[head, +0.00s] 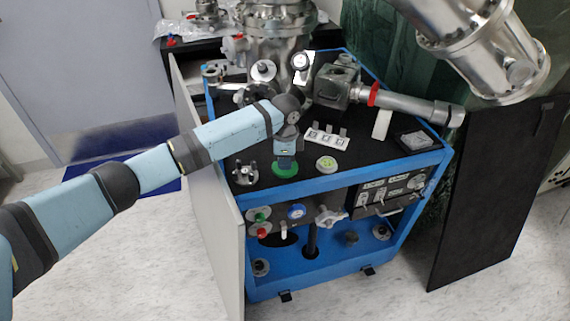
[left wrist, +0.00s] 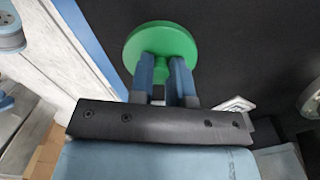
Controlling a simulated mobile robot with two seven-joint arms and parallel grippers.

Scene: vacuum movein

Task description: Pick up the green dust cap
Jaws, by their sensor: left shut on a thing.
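The green dust cap (head: 285,168) is a round green disc at the front left of the black cart top. In the left wrist view the cap (left wrist: 160,42) shows as a wide disc with a short stem. My left gripper (head: 285,158) points down over it, and in the left wrist view its two blue fingers (left wrist: 167,75) are shut on the stem. I cannot tell whether the cap touches the cart top or is slightly above it. My right gripper is not in view.
The blue-framed cart (head: 330,182) carries metal vacuum parts at the back. A white and green round piece (head: 327,165) lies right of the cap. A small metal fitting (head: 245,174) stands to its left. A white holder (head: 327,138) and a dark box (head: 413,141) are further right.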

